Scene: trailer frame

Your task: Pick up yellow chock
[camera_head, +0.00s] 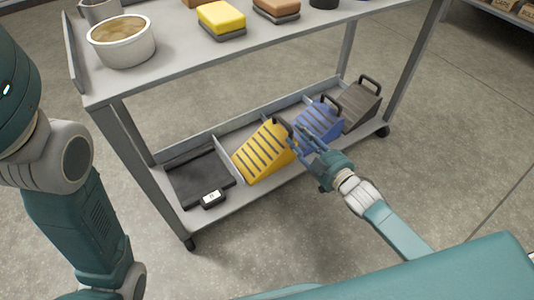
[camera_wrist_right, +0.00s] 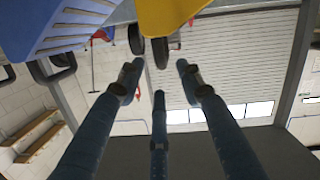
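The yellow chock (camera_head: 262,155) sits tilted and ribbed on the cart's lower shelf, with a dark handle (camera_head: 282,127) at its upper right end. My right gripper (camera_head: 299,137) is just right of that handle, partly in front of the blue chock (camera_head: 318,120). In the right wrist view the yellow chock (camera_wrist_right: 172,14) is at the top edge, and the fingers of my right gripper (camera_wrist_right: 158,76) are spread and empty below its handle (camera_wrist_right: 160,52). My left arm shows at the left of the head view; its gripper is outside the picture.
A grey chock (camera_head: 360,105) stands right of the blue one. A black scale (camera_head: 199,178) lies left of the yellow chock. Low dividers and the shelf rim surround them. The upper shelf (camera_head: 178,52) overhangs, holding a bucket (camera_head: 121,42) and a yellow sponge (camera_head: 221,17).

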